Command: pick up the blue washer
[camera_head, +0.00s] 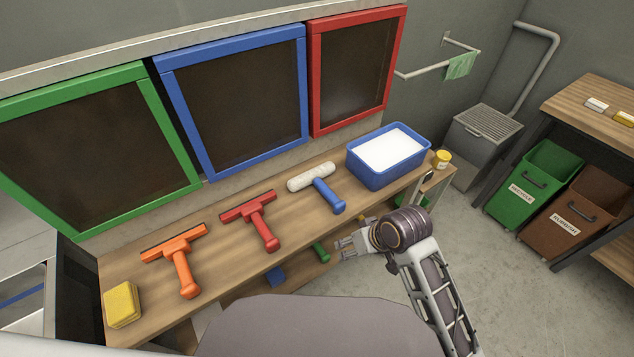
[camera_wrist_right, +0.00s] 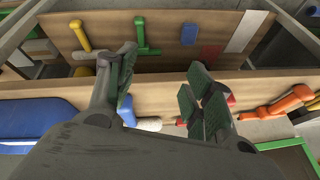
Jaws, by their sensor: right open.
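The blue washer (camera_head: 325,192), a T-shaped tool with a white fluffy sleeve and a blue handle, lies on the wooden bench top (camera_head: 225,240), its handle pointing toward the front edge. In the right wrist view its white sleeve (camera_wrist_right: 150,123) shows partly past my fingers, which hide much of the tool. My right gripper (camera_head: 345,246) is open and empty, in front of the bench edge and nearer to me than the washer's handle, not touching it. The right wrist view shows its green-padded fingers spread apart (camera_wrist_right: 160,75). My left gripper is out of view.
A red squeegee (camera_head: 258,218) and orange squeegee (camera_head: 180,262) lie left of the washer, with a yellow sponge (camera_head: 122,304) farther left. A blue tub (camera_head: 381,178) stands right. A lower shelf holds a green-handled tool (camera_head: 320,252) and blue block (camera_head: 275,276). Framed panels stand behind.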

